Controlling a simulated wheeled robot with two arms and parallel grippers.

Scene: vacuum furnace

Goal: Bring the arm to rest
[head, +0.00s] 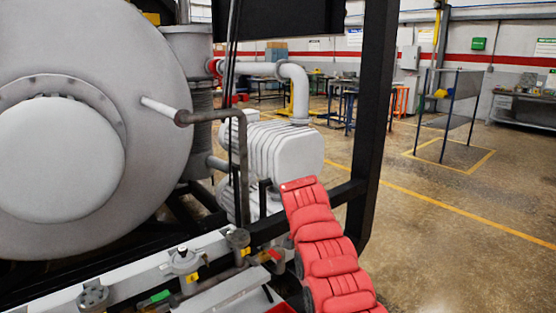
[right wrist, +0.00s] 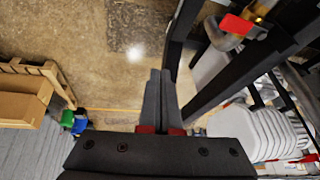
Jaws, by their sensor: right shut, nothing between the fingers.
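My right arm, with red padded segments (head: 325,250), rises from the bottom of the head view, right of the middle, beside the black furnace frame. Its gripper cannot be made out in the head view. In the right wrist view my right gripper (right wrist: 158,75) has its two dark fingers together, with nothing between them, pointing over bare floor. My left arm and gripper are in neither view.
The furnace's grey round door (head: 150,80) fills the left. A black frame post (head: 375,110) stands near my arm; a white ribbed pump (head: 285,150) is behind. The wrist view shows frame bars (right wrist: 230,85) close right and a cardboard box (right wrist: 20,98) left. Floor (head: 450,240) is open right.

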